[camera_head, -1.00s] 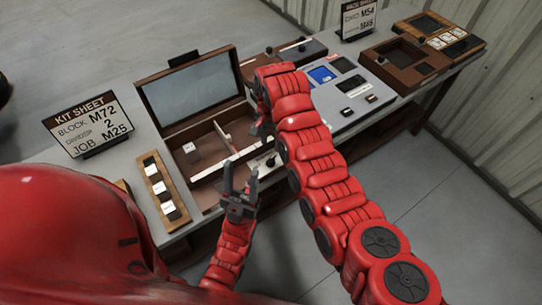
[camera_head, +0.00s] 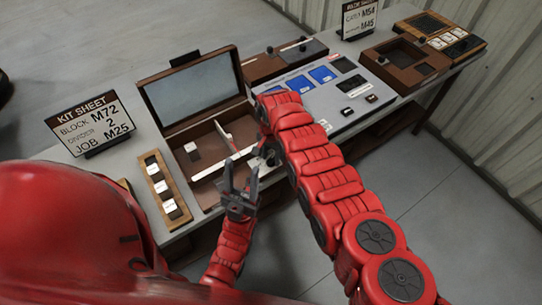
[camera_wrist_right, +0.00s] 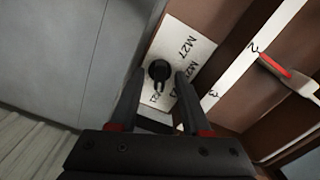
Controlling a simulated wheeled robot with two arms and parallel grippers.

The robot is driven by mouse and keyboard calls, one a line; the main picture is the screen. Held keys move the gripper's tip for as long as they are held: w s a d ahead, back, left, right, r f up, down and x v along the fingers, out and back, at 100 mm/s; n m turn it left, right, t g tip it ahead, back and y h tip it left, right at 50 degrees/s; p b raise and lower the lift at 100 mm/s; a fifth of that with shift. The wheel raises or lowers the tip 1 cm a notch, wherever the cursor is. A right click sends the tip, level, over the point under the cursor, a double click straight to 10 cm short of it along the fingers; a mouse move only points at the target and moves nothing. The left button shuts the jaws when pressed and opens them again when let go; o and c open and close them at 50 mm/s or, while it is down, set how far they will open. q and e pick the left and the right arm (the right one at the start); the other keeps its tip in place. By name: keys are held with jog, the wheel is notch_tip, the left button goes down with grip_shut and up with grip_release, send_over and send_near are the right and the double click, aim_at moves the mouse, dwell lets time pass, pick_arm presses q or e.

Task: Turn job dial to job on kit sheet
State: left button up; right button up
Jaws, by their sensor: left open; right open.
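The kit sheet (camera_head: 92,124) stands at the left of the bench in the head view and reads block M72, divider 2, job M25. The job dial is a black knob (camera_wrist_right: 158,71) on a white label plate (camera_wrist_right: 183,45) in the right wrist view. M27 is legible on the plate; other labels are partly covered. My right gripper (camera_wrist_right: 161,76) is open, with its fingers on either side of the knob; contact is unclear. In the head view my right arm largely hides the dial. My left gripper (camera_head: 240,180) is open and empty near the front of the open case.
An open brown case (camera_head: 207,187) with a raised lid (camera_head: 195,90) holds a white divider strip. A wooden rack (camera_head: 163,187) with several labelled blocks is left of it. A grey panel with blue screens (camera_head: 323,74) and brown boxes stand to the right.

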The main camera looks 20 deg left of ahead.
grip_shut()
